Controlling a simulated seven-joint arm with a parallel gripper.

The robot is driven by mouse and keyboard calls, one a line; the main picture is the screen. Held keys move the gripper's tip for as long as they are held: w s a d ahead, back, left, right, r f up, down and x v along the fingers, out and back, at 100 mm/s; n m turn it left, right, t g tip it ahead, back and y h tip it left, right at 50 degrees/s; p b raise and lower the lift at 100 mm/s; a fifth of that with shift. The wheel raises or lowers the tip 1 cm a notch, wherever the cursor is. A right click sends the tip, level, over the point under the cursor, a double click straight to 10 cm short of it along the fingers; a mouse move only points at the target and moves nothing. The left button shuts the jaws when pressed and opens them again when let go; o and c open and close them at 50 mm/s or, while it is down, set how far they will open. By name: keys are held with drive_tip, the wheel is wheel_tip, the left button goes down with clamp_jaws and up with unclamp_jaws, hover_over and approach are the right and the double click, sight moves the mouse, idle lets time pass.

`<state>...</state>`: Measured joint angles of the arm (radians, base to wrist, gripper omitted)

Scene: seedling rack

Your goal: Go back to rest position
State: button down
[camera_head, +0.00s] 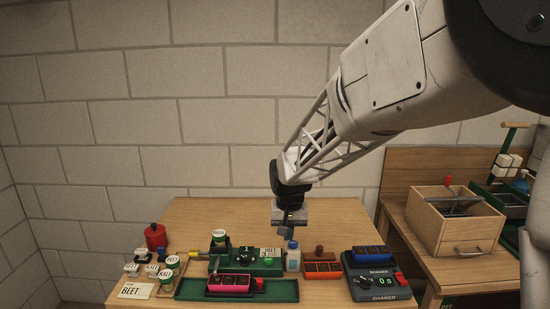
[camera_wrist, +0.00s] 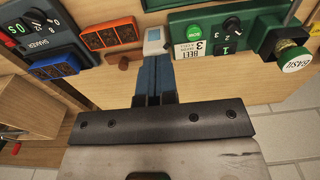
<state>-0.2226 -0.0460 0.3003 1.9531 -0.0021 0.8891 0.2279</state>
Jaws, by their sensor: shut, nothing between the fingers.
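My gripper (camera_head: 288,228) hangs over the wooden table, above and behind the row of seedling gear. Its fingers are together and empty. In the wrist view the shut fingers (camera_wrist: 154,85) point toward the small white and blue bottle (camera_wrist: 154,38), which stands on the table below. In the head view that bottle (camera_head: 293,257) is upright beside the green machine. I cannot tell the exact gap between fingertips and bottle, but nothing is held.
The green machine (camera_head: 246,259), pink tray (camera_head: 229,283) and orange tray (camera_head: 323,270) stand near the table front. The shaker (camera_head: 376,282) is on the right, with labelled pots (camera_head: 167,273) and a red can (camera_head: 156,237) on the left. A wooden box (camera_head: 455,220) stands farther right. The table's back is clear.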

drive_tip(key=s+d+r+t, duration=0.1)
drive_tip(key=s+d+r, duration=0.35)
drive_tip(key=s, duration=0.35)
drive_tip(key=s+d+r, duration=0.3)
drive_tip(key=s+d, duration=0.2)
drive_tip(key=s, duration=0.3)
drive_tip(key=s+d, duration=0.2)
drive_tip(key=s, duration=0.7)
drive_tip(key=s+d+t, duration=0.1)
drive_tip(key=s+d, duration=0.2)
drive_tip(key=s, duration=0.6)
drive_tip(key=shift+s+d+f, duration=0.2)
drive_tip(key=shift+s, duration=0.05)
